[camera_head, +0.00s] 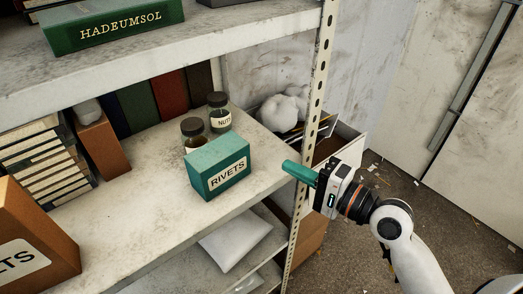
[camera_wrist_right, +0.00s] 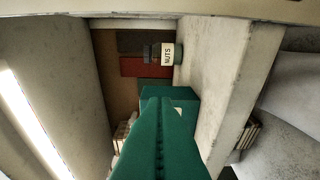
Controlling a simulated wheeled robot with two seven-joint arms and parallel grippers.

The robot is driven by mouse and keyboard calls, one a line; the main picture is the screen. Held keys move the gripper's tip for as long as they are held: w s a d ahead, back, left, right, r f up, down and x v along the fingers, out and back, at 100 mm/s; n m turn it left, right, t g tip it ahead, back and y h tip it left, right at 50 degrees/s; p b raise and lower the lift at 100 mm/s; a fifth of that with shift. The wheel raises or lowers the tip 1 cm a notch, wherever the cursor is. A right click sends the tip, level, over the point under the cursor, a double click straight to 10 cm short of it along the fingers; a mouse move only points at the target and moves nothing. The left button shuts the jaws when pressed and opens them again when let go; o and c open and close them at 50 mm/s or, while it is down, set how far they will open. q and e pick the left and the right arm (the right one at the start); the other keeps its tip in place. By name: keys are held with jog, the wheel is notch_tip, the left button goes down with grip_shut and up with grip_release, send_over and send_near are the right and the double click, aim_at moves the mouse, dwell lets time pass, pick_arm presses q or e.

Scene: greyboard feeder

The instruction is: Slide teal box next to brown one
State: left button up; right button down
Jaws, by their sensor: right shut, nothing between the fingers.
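The teal box (camera_head: 217,168), labelled RIVETS, stands upright on the middle shelf near its right end. In the right wrist view the teal box (camera_wrist_right: 175,95) shows beyond my fingers, which partly hide it. The brown box (camera_head: 38,240), its label ending in LTS, stands on the same shelf at the lower left, cut off by the picture edge. A wide bare gap lies between the two boxes. My right gripper (camera_head: 288,166) is shut and empty, to the right of the teal box, with its green fingers pointing towards it. In the wrist view the fingers (camera_wrist_right: 162,108) fill the lower middle. My left gripper is not seen.
The shelf (camera_head: 125,220) is bare between the boxes. Two dark-lidded jars stand behind the teal box; one, the NUTS jar (camera_head: 219,112), is labelled. A perforated post (camera_head: 309,130) rises near my gripper. The upper shelf (camera_head: 200,50) hangs overhead. Books line the back.

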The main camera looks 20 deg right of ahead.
jog(key=p+x, duration=0.1)
jog(key=x, duration=0.5)
jog(key=r+p+x, duration=0.1)
jog(key=x, duration=0.1)
jog(key=shift+w+a+p, duration=0.15)
jog(key=shift+w+p, duration=0.2)
jog(key=shift+w, duration=0.05)
jog(key=shift+w+a+f, duration=0.15)
jog(key=shift+w+a, duration=0.2)
jog(key=shift+w, duration=0.15)
